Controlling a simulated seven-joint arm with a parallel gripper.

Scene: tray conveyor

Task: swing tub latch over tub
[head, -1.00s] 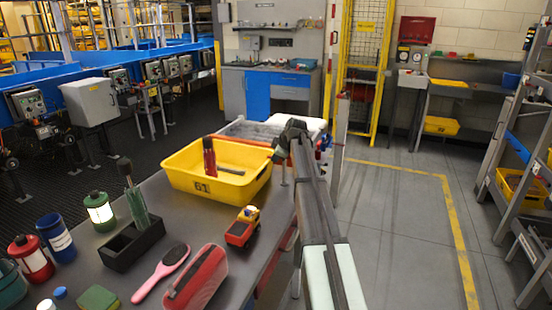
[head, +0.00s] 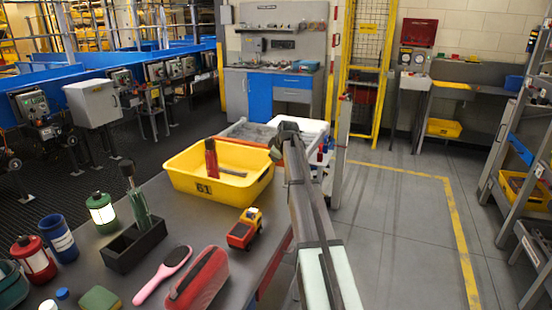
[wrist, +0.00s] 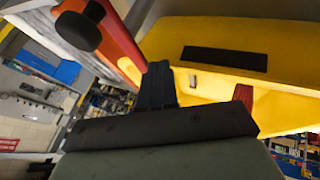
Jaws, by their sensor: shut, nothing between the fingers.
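The yellow tub (head: 190,187), marked 61, stands on the grey table. In the wrist view its yellow wall (wrist: 215,28) fills the upper right, with a dark plate on it. A red-orange bar (wrist: 118,32) with a black knob (wrist: 78,28) shows at the upper left of the wrist view; it looks like the latch. My gripper (wrist: 158,85) is shut and empty, beside the tub's wall and right of the bar. I cannot tell whether it touches either. In the head view my gripper (head: 279,144) is at the tub's right rim, and my arm hides that side.
A toy truck (head: 243,232), a black holder (head: 134,244), a pink brush (head: 163,274) and a red case (head: 200,281) are in front. A post (head: 341,140) stands right of my arm.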

